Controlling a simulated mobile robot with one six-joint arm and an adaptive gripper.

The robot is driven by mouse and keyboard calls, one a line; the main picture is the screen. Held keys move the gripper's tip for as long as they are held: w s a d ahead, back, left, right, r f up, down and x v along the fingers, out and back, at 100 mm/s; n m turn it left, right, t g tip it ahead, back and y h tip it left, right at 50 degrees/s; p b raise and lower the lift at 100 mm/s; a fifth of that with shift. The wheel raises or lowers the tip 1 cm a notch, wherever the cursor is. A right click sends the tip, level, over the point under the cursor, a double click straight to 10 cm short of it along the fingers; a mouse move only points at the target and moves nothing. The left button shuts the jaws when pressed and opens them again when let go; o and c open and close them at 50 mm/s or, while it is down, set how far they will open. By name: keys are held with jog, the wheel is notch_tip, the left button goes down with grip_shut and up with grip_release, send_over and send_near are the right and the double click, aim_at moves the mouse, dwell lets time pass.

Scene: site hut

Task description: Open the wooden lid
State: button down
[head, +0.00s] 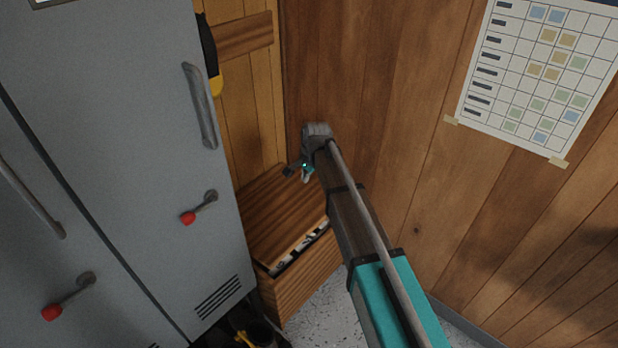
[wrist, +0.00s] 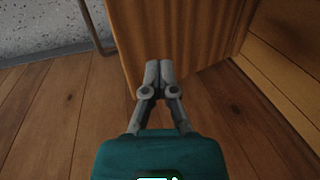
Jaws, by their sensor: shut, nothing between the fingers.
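The wooden lid (head: 275,222) tops a wooden chest (head: 300,287) in the corner between the grey locker and the plank wall. A dark gap with pale things in it shows along the lid's front edge, so the lid stands slightly raised there. My gripper (head: 303,174) is over the far right part of the lid. In the wrist view the gripper (wrist: 158,68) is shut and empty, with its fingertips overlapping the lid (wrist: 185,35) in the picture. I cannot tell whether they touch it. My arm hides the lid's right side in the head view.
A grey locker (head: 110,130) with red-tipped handles stands close on the left. The plank wall (head: 400,130), with a paper chart (head: 545,75), is close on the right. Speckled floor (head: 330,305) shows in front of the chest. Dark items (head: 250,330) lie on the floor by the locker.

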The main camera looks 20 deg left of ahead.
jog(key=c, duration=0.7)
grip_release()
jog(key=shift+d, duration=0.3)
jog(key=c, duration=0.4)
jog(key=shift+n, duration=0.4)
jog(key=d, duration=0.7)
jog(key=s+d, duration=0.1)
jog(key=d, duration=0.3)
jog(key=shift+d+f, duration=0.1)
jog(key=shift+d, duration=0.25)
grip_shut()
jog(key=s+d+n, duration=0.1)
jog(key=s+d, duration=0.4)
jog(key=d, duration=0.5)
jog(key=s+d+n+h, duration=0.1)
jog(key=s+d, duration=0.4)
jog(key=d, duration=0.6)
jog(key=s+d+n+h, duration=0.1)
jog(key=s+d, duration=0.4)
jog(key=d, duration=0.6)
jog(key=shift+n+g, duration=0.3)
jog(key=shift+g, duration=0.1)
jog(key=shift+a+f, duration=0.1)
jog(key=shift+a, duration=0.05)
